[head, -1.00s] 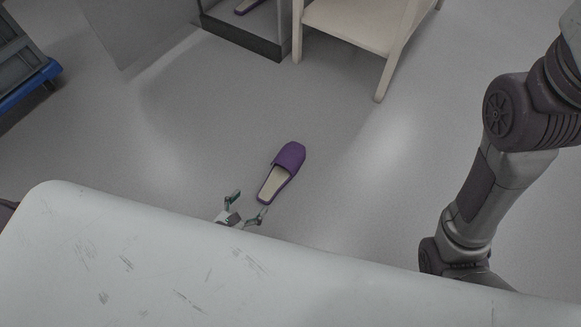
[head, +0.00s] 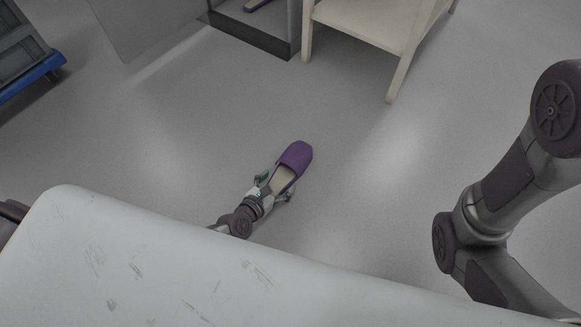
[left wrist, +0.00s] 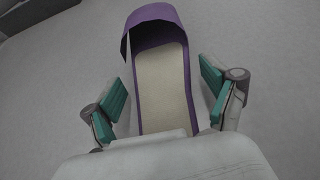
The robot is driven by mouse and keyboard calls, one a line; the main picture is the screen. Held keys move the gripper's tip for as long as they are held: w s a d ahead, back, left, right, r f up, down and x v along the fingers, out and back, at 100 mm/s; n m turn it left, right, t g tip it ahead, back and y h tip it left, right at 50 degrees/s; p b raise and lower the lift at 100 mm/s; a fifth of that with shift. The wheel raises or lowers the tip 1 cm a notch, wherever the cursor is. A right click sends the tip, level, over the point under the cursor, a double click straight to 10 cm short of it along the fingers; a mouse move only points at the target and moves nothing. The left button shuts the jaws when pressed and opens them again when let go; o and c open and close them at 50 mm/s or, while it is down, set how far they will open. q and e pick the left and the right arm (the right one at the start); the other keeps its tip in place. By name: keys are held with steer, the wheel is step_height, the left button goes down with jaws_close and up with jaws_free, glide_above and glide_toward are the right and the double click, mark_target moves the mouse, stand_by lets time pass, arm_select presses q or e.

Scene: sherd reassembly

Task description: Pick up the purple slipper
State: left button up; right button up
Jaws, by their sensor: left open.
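The purple slipper (head: 297,156) lies on the grey floor with its closed toe pointing up and right and its beige insole showing. My left gripper (head: 274,189) is at its open heel end, with one finger on each side. In the left wrist view the slipper (left wrist: 158,85) runs up the middle, between the teal-padded fingers of the left gripper (left wrist: 163,100). The fingers are open, with a gap on each side of the sole. The very back of the heel is hidden by my gripper's body. My right arm shows at the right, but its gripper is not in view.
A white scuffed surface (head: 150,260) fills the near foreground. A cream wooden piece of furniture (head: 375,25) and a dark-based glass-sided case (head: 250,35) with a purple item stand behind. A blue-edged cart (head: 35,75) is at the far left. The floor around the slipper is clear.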

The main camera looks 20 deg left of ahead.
arm_select(q)
steer(key=shift+x, duration=0.75)
steer(key=shift+r, duration=0.1)
steer(key=shift+c, duration=0.3)
steer(key=c, duration=1.2)
